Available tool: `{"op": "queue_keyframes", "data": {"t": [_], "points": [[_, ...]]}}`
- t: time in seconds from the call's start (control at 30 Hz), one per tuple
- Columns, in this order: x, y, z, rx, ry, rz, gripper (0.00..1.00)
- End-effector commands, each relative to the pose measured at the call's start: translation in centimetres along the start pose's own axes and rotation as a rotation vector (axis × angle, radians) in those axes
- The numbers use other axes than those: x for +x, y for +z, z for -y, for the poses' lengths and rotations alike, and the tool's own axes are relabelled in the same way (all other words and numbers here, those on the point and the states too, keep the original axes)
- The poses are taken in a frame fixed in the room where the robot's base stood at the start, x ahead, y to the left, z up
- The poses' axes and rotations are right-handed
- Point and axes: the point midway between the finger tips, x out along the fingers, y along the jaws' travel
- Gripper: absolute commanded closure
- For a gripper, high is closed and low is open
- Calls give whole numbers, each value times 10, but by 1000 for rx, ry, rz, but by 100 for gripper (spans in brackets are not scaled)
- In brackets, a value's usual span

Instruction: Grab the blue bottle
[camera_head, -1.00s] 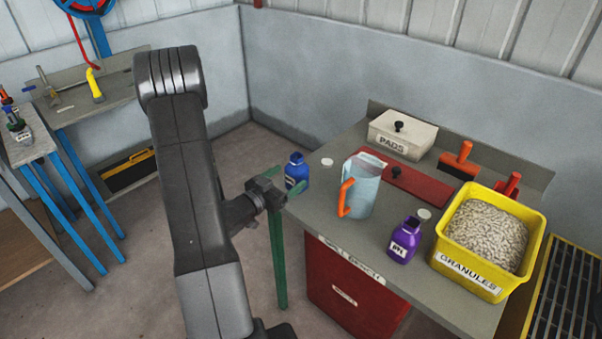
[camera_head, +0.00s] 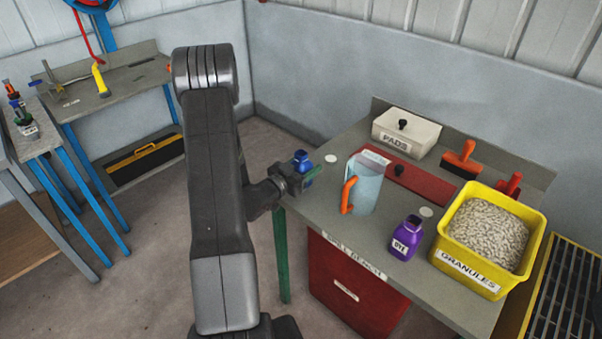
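The blue bottle (camera_head: 302,158) stands upright near the left edge of the grey bench, with its cap off. Its lower part is hidden behind my gripper (camera_head: 302,175). My gripper reaches in from the left at about the height of the bottle's body. Whether the fingers touch the bottle is not clear.
On the bench (camera_head: 335,222) stand a clear jug (camera_head: 367,188) with an orange handle, a purple bottle (camera_head: 406,238), a yellow granules tub (camera_head: 470,268) and a pads box (camera_head: 405,132). A white cap (camera_head: 331,158) lies right of the blue bottle.

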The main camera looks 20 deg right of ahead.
Motion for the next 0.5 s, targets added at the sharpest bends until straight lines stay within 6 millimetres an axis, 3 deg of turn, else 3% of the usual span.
{"op": "queue_keyframes", "data": {"t": [0.03, 0.13, 0.17, 0.5], "points": [[0, 0, 0, 0, 0, 0, 55], [0, 0, 0, 0, 0, 0, 75], [0, -1, 0, 1, 0, -1, 77], [0, -4, 0, 1, 0, -2, 77]]}}
